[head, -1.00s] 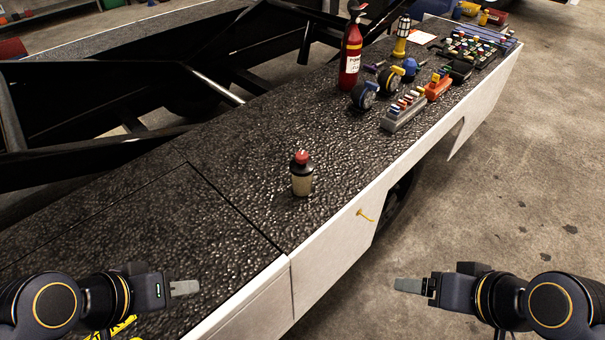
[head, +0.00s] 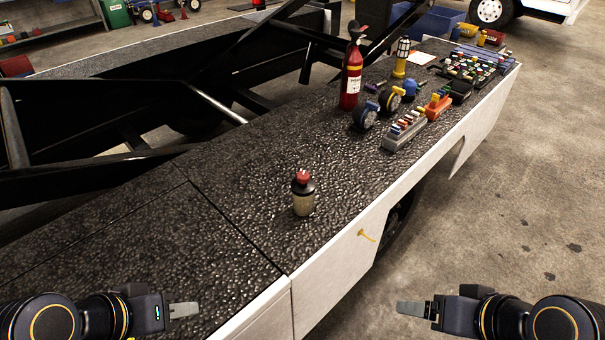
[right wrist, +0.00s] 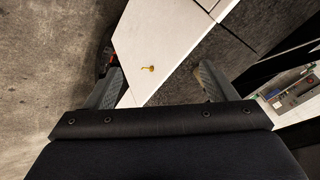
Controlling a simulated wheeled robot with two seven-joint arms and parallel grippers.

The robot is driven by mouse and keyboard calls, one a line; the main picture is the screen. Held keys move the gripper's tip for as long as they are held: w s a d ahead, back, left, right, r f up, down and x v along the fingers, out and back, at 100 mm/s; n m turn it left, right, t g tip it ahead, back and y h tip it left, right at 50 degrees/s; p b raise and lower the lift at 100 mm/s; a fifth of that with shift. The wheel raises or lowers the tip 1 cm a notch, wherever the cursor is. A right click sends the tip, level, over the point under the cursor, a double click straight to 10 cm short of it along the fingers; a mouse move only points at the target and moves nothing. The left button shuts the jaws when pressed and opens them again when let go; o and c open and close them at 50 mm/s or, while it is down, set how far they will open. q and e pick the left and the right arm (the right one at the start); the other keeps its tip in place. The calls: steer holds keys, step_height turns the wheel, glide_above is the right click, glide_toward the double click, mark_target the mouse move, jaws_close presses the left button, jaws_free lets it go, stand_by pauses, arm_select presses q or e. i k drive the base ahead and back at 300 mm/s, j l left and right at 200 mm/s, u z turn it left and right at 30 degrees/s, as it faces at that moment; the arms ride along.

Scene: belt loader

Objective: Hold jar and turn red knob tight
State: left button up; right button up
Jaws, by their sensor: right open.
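The jar (head: 303,199) stands upright on the dark textured deck, with a pale body and a black upper part. The red knob (head: 302,175) sits on its top. My left gripper (head: 184,310) is at the lower left over the deck, well apart from the jar; its finger gap is not clear from this side. My right gripper (head: 414,309) is at the lower right, beyond the deck's white side and over the floor. In the right wrist view its two fingers (right wrist: 162,88) are spread apart with nothing between them.
A red fire extinguisher (head: 351,82), tape rolls (head: 365,115), a grey rack of coloured pieces (head: 404,131) and a yellow lamp (head: 400,58) stand farther back. The deck around the jar is clear.

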mark_target(304, 176)
steer(key=k+u, duration=0.5)
steer(key=i+l+u, duration=0.3)
steer(key=l+u, duration=0.3)
steer(key=i+l+u, duration=0.15)
steer(key=l+u, duration=0.15)
steer(key=l, duration=0.15)
steer(key=i+l, duration=0.1)
steer(key=l, duration=0.35)
steer(key=i+l, duration=0.1)
steer(key=l, duration=0.35)
steer(key=l+u, duration=0.1)
steer(key=l, duration=0.4)
steer(key=i, duration=0.05)
